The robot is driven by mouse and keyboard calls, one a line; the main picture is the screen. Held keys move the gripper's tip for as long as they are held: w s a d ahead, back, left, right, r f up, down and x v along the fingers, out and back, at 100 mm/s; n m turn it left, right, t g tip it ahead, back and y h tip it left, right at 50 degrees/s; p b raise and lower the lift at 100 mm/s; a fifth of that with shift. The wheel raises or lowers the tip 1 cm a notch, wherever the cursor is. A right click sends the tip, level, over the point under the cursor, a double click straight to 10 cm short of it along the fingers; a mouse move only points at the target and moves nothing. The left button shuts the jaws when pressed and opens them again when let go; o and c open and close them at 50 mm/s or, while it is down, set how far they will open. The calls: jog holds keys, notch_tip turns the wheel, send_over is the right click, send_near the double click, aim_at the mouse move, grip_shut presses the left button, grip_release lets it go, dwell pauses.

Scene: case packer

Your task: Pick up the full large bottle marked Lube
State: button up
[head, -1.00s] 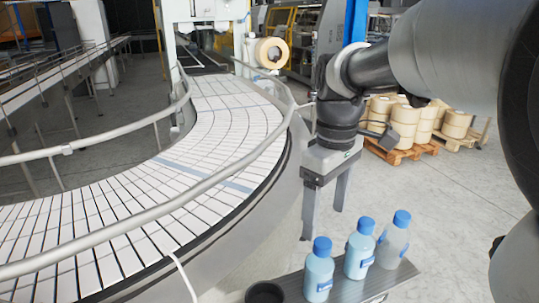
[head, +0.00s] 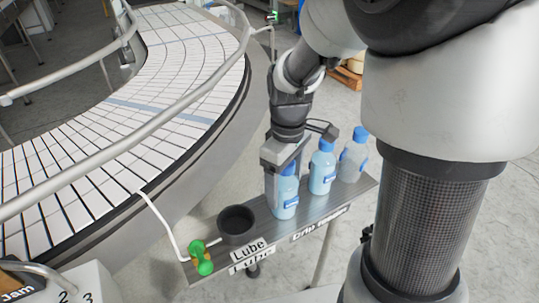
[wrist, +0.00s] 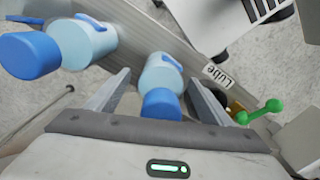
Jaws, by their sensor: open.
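Three pale blue bottles with blue caps stand in a row on a narrow grey shelf (head: 345,203). The nearest bottle (head: 286,203) is closest to the Lube sign (head: 249,250); it also shows in the wrist view (wrist: 163,75). My gripper (wrist: 158,82) is open and points down over this bottle, its cap and upper part between the fingers with a gap at each side. The middle bottle (head: 321,175) stands just beyond, and the far bottle (head: 352,162) looks clearer in its upper part. Any writing on the bottles is too small to read.
A black cup (head: 237,226) and a green-handled valve (head: 203,262) are at the shelf's near end. A curved conveyor (head: 110,130) with a rail runs along the left. The middle bottle (wrist: 88,42) is close to my left finger in the wrist view.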

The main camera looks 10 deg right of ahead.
jog(key=shift+f, duration=0.8)
jog(key=c, duration=1.5)
